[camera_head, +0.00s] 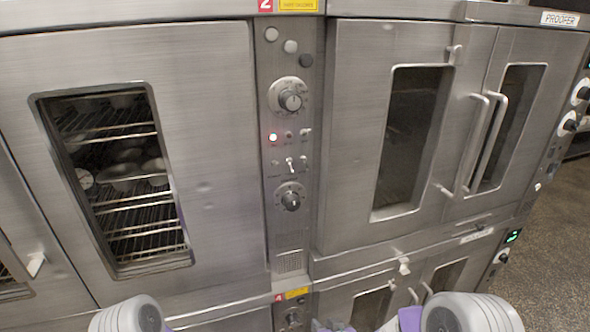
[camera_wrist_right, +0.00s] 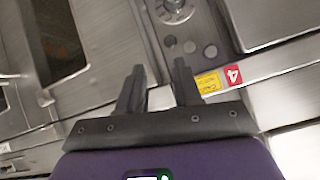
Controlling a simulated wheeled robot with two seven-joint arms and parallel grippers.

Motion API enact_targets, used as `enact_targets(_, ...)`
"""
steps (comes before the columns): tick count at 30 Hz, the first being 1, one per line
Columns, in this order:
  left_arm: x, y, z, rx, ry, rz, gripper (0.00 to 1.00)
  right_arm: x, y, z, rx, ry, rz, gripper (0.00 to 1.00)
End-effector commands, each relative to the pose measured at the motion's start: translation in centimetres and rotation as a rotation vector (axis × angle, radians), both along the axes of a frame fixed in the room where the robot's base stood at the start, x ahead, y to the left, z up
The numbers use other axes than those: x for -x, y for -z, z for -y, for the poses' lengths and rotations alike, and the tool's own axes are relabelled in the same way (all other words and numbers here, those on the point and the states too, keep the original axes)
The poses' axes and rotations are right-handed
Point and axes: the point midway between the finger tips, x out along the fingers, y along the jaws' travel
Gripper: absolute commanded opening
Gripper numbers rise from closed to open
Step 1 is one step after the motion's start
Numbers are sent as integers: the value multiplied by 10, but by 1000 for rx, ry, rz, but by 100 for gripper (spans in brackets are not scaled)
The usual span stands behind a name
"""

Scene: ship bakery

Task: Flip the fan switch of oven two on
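Oven two carries a red "2" label (camera_head: 265,5) at the top of its control panel (camera_head: 288,240) in the head view. The panel has a row of small toggle switches (camera_head: 290,163) between an upper knob (camera_head: 290,100) and a lower knob (camera_head: 289,198). Their lettering is too small to read, so I cannot tell which one is the fan switch or its setting. My right gripper (camera_head: 335,326) shows only partly at the bottom edge, well below the switches. In the right wrist view its fingers (camera_wrist_right: 158,68) are apart and empty. My left gripper is out of sight.
Oven two's windowed door (camera_head: 225,150) is shut on the left, with racks inside. A proofer (camera_head: 350,150) with two upright handles stands right. Floor (camera_head: 560,235) is clear at right.

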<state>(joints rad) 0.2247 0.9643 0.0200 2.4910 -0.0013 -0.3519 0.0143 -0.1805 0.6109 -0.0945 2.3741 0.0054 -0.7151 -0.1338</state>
Motion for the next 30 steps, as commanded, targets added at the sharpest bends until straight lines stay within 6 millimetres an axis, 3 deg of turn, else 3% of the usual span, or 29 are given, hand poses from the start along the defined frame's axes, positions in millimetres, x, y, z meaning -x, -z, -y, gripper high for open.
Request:
enact_targets(1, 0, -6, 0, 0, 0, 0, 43, -23, -65, -15, 4, -24, 176, 34)
enact_targets(3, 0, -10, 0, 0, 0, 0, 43, -41, -144, -30, 2, -41, 393, 34)
enact_targets(6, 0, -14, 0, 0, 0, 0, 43, -46, -244, -46, -18, -48, 654, 34)
enact_targets(9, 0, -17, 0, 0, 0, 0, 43, -36, -320, -54, -48, -41, 848, 34)
enact_targets(12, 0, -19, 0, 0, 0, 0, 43, -24, -368, -56, -72, -29, 969, 34)
enact_targets(17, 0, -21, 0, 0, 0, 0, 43, -20, -398, -57, -89, -19, 1044, 34)
enact_targets(30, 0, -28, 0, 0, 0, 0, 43, -72, -420, -74, -89, -20, 1044, 34)
